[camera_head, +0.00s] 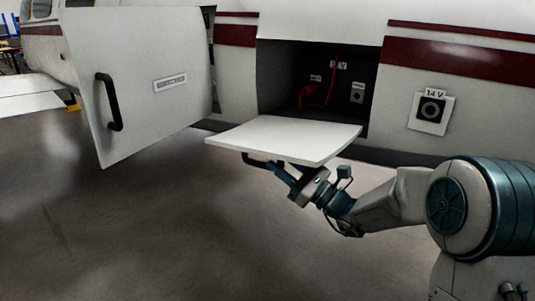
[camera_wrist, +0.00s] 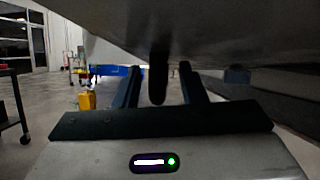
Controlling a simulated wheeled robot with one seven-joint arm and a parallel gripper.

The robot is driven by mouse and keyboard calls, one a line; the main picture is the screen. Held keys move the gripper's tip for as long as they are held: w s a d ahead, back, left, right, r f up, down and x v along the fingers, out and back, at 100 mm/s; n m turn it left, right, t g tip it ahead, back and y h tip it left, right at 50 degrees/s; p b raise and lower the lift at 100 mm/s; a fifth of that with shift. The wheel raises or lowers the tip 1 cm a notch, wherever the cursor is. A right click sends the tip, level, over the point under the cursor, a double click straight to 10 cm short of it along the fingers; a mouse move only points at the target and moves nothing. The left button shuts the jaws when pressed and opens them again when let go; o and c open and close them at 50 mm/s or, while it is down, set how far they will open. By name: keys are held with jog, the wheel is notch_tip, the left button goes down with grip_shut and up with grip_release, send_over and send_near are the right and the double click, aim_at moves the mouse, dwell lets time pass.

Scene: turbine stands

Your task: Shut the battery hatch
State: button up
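The battery hatch (camera_head: 285,138) is a white flap hinged at the lower edge of an open bay in the aircraft's side. It is folded out, nearly level. My gripper (camera_head: 277,170) is under the flap, partly hidden by it. In the wrist view the flap's grey underside (camera_wrist: 230,35) fills the top. A dark handle (camera_wrist: 158,75) hangs from it between the two fingers of my gripper (camera_wrist: 160,82). The fingers are apart, with gaps visible on both sides of the handle. Whether they touch it elsewhere is hidden.
The open bay (camera_head: 280,85) holds a red cable (camera_head: 320,95) and small labels. A larger white door (camera_head: 140,80) with a black handle (camera_head: 108,102) stands open at left. A 14 V socket plate (camera_head: 431,110) is at right. The floor (camera_head: 180,220) in front is clear.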

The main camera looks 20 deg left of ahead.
aim_at(267, 152)
jog(key=x, duration=0.5)
jog(key=shift+s, duration=0.1)
jog(key=shift+a, duration=0.1)
grip_shut()
